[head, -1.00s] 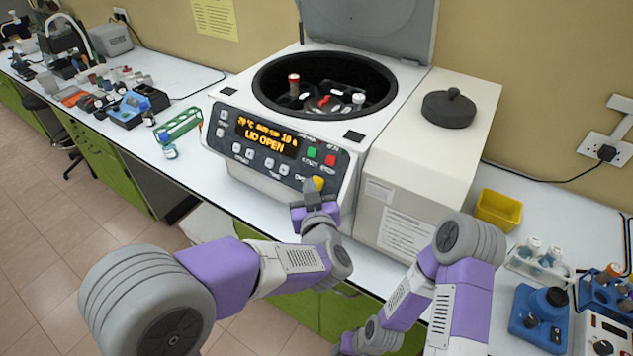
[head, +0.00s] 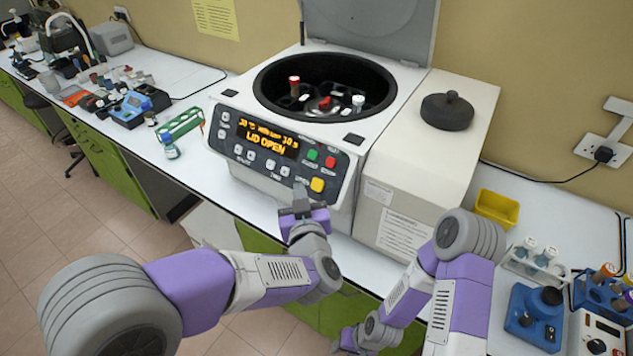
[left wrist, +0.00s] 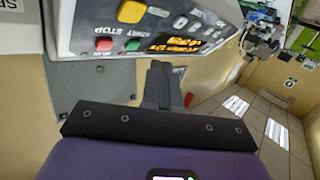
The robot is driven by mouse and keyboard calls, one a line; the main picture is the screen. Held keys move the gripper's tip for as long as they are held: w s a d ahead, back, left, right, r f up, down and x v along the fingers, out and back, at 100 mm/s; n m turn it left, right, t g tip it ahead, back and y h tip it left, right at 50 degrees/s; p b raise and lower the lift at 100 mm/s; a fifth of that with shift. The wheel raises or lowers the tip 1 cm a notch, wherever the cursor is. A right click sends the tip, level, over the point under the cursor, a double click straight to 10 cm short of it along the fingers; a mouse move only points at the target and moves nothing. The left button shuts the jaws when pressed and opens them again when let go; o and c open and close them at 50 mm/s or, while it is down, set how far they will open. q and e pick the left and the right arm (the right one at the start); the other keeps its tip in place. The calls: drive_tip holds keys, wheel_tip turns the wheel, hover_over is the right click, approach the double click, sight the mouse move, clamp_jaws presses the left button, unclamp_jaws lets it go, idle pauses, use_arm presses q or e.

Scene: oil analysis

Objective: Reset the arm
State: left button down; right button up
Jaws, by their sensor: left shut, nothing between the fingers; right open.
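My left gripper (head: 301,192) is shut and empty, just in front of the lower right part of the centrifuge's control panel (head: 272,150). The yellow button (head: 317,185) is uncovered beside its fingertips, with a small gap. In the left wrist view, the shut fingers (left wrist: 160,85) point toward the panel, with the yellow button (left wrist: 131,11) at the top. The centrifuge (head: 345,135) has its lid (head: 372,25) raised, and its display reads LID OPEN. A red-capped tube (head: 294,84) and a white-capped tube (head: 358,101) stand in the rotor.
A black knobbed disc (head: 447,110) lies on the white housing right of the bowl. A yellow bin (head: 497,208), a tube rack (head: 537,262) and a blue device (head: 534,315) stand at the right. A green rack (head: 180,124) and bottle (head: 171,150) stand left of the centrifuge.

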use_arm(q)
drive_tip(key=a+f+m+g+h, duration=0.1)
drive_tip(key=a+f+g, duration=0.2)
drive_tip(key=f, duration=0.9)
drive_tip(key=a+f+g+h, duration=0.1)
drive_tip(key=a+f+g, duration=0.25)
drive_tip(key=f, duration=0.85)
drive_tip(key=s+a+f+g+h, duration=0.1)
drive_tip(key=s+f+g, duration=0.4)
drive_tip(key=s+f, duration=0.4)
drive_tip(key=s+a+f+n+g+h, duration=0.1)
drive_tip(key=s+f+g, duration=0.3)
drive_tip(key=s+f, duration=0.5)
drive_tip(key=s+a+h, duration=0.1)
drive_tip(key=s, duration=0.2)
drive_tip(key=shift+g+h, duration=0.3)
drive_tip(key=shift+g, duration=0.05)
drive_tip(key=shift+d, duration=0.1)
